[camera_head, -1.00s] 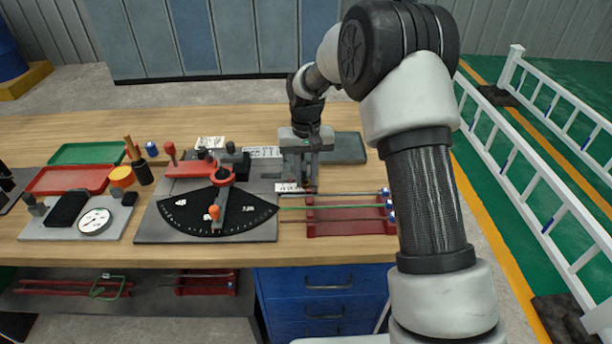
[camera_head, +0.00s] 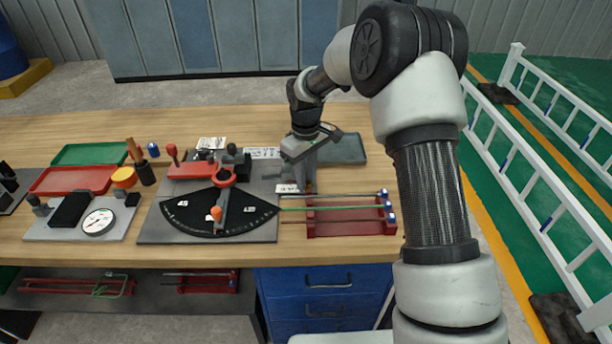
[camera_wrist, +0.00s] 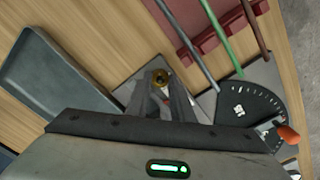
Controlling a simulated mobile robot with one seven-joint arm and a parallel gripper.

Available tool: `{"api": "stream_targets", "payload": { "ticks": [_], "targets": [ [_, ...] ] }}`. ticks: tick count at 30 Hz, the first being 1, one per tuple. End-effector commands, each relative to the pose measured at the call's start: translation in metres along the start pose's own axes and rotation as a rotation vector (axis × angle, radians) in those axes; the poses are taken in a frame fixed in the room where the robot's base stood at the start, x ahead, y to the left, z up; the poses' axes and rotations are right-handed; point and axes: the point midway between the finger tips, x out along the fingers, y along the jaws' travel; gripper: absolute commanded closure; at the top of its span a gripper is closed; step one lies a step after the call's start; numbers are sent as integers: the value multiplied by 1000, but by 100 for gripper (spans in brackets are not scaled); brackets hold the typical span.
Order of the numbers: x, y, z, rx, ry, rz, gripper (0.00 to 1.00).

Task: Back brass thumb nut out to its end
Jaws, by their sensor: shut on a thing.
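The brass thumb nut (camera_wrist: 160,76) shows in the wrist view, small and round, between my two fingertips. My gripper (camera_wrist: 161,90) is shut on it. In the head view my gripper (camera_head: 300,172) stands over the right end of the grey bench plate, beside the black dial. Its hand is tilted and turned there. The nut is hidden in that view, and its thread cannot be made out in either view.
The black dial plate (camera_head: 190,215) with an orange knob (camera_head: 216,212) lies left of my gripper. A red rack (camera_head: 345,228) holding several rods is at the right. A grey tray (camera_head: 343,148) lies behind. Red (camera_head: 75,180) and green trays are further left.

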Motion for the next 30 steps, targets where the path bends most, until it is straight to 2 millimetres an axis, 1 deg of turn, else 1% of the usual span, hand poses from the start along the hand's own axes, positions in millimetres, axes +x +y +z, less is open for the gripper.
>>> {"api": "stream_targets", "payload": {
  "ticks": [9, 22, 23, 24, 26, 30],
  "targets": [
    [-1, 0, -1, -89, 1, 1, 100],
    [-1, 0, -1, -97, 2, 1, 100],
    [-1, 0, -1, -97, 2, 1, 77],
    [-1, 0, -1, -97, 2, 1, 71],
    [-1, 0, -1, -96, 2, 1, 60],
    [-1, 0, 0, -96, 1, 1, 60]
  ]
}}
